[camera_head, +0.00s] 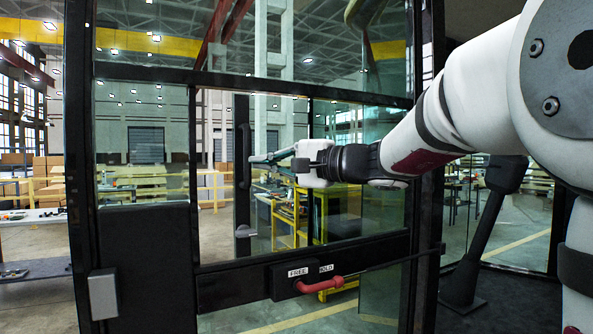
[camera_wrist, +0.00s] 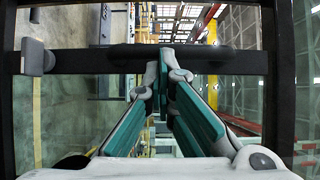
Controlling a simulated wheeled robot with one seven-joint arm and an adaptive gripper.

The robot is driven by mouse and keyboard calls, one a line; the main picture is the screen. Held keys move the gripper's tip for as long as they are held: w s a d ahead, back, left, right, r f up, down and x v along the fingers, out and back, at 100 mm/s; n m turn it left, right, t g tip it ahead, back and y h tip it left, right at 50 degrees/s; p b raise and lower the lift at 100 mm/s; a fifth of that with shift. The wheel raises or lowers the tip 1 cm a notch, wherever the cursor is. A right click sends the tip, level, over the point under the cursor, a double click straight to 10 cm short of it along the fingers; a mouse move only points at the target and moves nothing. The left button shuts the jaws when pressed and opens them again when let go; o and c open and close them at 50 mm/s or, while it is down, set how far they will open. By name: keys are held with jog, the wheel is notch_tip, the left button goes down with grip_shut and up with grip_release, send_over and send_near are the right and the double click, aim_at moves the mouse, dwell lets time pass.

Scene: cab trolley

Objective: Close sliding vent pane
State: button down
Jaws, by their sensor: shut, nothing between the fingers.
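The sliding vent pane (camera_head: 350,200) is clear glass in the window of a black-framed door. Its dark left upright (camera_head: 240,195) stands apart from the window's left post, leaving a gap between them. A black vertical handle (camera_head: 245,155) is on this upright, with a grey knob (camera_head: 245,231) below. In the wrist view the upright runs across the picture as a dark bar (camera_wrist: 75,61), with the knob (camera_wrist: 36,57) at left. My gripper (camera_head: 255,158) is shut and empty, its tips at the handle from the right. Its teal-padded fingers (camera_wrist: 162,75) overlap the bar; I cannot tell if they touch.
A red lever (camera_head: 320,284) with FREE and HOLD labels sits on the door's lower rail. A grey box (camera_head: 102,294) is on the door's lower left. A black slanted post (camera_head: 485,230) stands at right. Workshop benches show beyond the glass.

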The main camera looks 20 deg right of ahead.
jog(key=a+b, duration=0.3)
jog(key=a, duration=0.6)
jog(key=shift+s+a, duration=0.15)
jog(key=shift+f, duration=0.1)
